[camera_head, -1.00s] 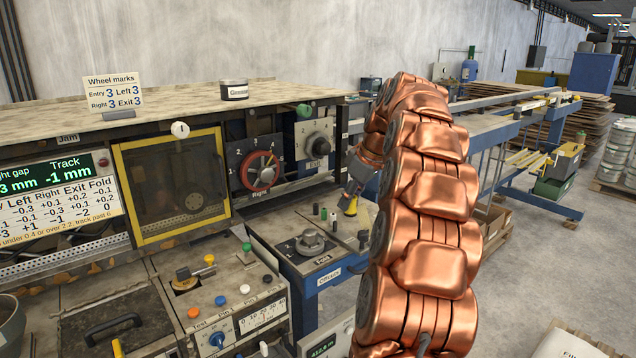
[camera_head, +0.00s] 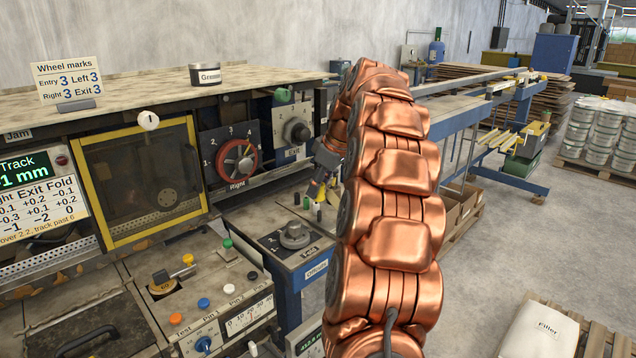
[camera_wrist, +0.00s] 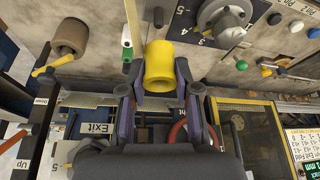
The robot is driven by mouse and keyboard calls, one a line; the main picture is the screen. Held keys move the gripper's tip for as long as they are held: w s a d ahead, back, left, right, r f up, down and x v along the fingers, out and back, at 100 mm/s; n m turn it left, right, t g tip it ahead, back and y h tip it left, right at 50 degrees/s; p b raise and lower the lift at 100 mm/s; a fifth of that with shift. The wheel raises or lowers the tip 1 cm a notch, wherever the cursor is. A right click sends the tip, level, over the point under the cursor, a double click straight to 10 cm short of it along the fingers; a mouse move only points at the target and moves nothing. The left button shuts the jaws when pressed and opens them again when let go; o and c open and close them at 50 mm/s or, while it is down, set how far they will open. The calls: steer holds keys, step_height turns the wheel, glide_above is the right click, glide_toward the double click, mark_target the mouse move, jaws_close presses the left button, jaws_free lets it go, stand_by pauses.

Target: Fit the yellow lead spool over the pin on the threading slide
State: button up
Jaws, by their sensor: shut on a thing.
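The yellow lead spool (camera_wrist: 160,66) sits between the two fingers of my gripper (camera_wrist: 160,88) in the wrist view, which is shut on it. I cannot tell which part is the threading slide's pin, nor see the spool's bore.
The Fold knob (camera_head: 294,236) stands in front of my gripper. The Exit dial (camera_head: 296,128) and red-rimmed Right dial (camera_head: 238,162) are on the machine face behind. A brown roller (camera_wrist: 70,38) shows left in the wrist view. Open floor (camera_head: 500,240) lies to the right.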

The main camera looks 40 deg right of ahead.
steer(key=shift+f, duration=2.2)
steer(key=shift+f+b, duration=0.5)
steer(key=shift+b, duration=0.35)
steer(key=o, duration=0.9)
steer(key=shift+v, duration=6.05)
steer(key=shift+s+f, duration=0.1)
